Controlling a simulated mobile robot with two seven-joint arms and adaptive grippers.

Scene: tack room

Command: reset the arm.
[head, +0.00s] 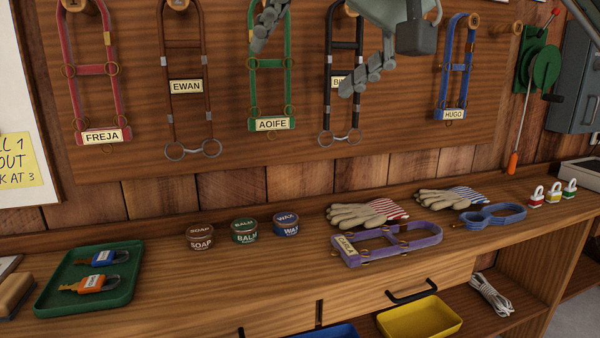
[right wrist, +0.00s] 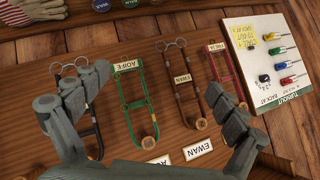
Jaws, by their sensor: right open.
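My right gripper (head: 302,62) hangs in from the top of the head view, in front of the wooden halter board (head: 220,110). Its two fingers are spread wide with nothing between them. One finger is over the green AOIFE halter (head: 270,123), the other over the black halter (head: 338,138) and part of its label. In the right wrist view, which shows the board upside down, the open gripper (right wrist: 147,72) frames the green halter (right wrist: 130,105) and the brown EWAN halter (right wrist: 188,95), apart from both as far as I can tell. My left gripper is not in view.
The bench (head: 180,290) below holds a green tray (head: 125,292) with tagged padlocks, several tins, gloves (head: 365,213), a purple halter (head: 400,243) and small padlocks. A yellow bin (head: 420,318) sits underneath. The red FREJA halter (head: 68,45) and blue HUGO halter (head: 440,90) hang at either side.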

